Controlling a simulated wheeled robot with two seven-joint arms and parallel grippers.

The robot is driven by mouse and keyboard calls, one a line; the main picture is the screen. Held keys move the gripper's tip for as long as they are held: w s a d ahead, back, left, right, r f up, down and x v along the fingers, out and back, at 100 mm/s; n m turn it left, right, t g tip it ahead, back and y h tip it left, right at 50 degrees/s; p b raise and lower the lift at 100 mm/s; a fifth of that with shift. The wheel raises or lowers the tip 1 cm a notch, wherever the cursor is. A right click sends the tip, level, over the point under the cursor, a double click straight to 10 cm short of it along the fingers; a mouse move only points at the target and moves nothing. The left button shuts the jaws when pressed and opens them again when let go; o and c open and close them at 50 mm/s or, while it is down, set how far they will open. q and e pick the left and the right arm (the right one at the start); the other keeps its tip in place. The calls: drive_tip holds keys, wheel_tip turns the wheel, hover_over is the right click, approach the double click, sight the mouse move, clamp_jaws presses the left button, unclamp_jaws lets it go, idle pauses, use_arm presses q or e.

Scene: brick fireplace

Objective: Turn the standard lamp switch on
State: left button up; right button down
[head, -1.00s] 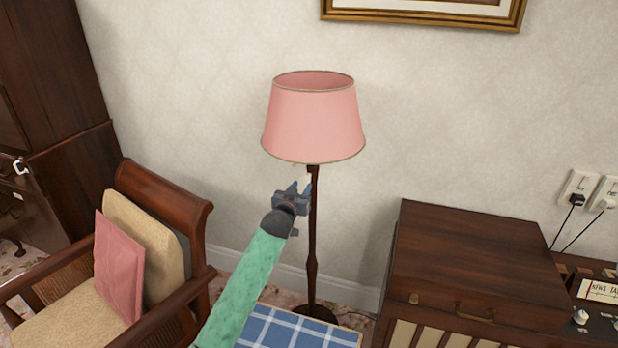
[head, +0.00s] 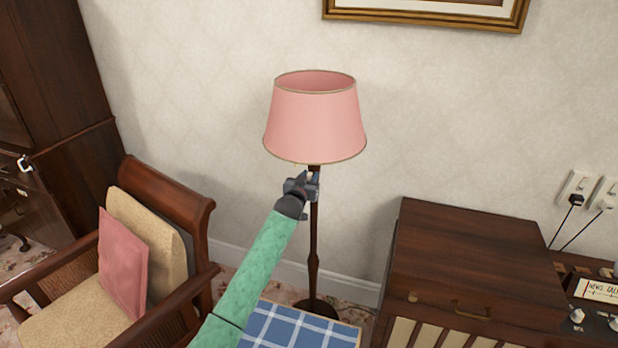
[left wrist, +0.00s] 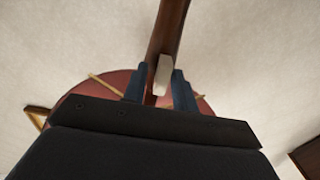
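The standard lamp has a pink shade (head: 315,122) and a thin dark wooden pole (head: 313,240), standing upright against the wall. My left gripper (head: 307,179) is at the pole just under the shade. In the left wrist view its two dark fingers (left wrist: 160,88) are apart. A small cream-coloured piece (left wrist: 163,74), which looks like the switch, shows between them against the pole (left wrist: 168,28). I cannot tell whether the fingers touch it. The shade's underside (left wrist: 92,98) lies behind the fingers. My right gripper is out of view.
A wooden armchair (head: 180,200) with a pink cushion (head: 123,263) stands at the left. A blue checked surface (head: 300,330) is below the arm. A dark wooden cabinet (head: 475,255) is at the right, with wall sockets (head: 577,187) above it.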

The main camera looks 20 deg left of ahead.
use_arm(q)
clamp_jaws()
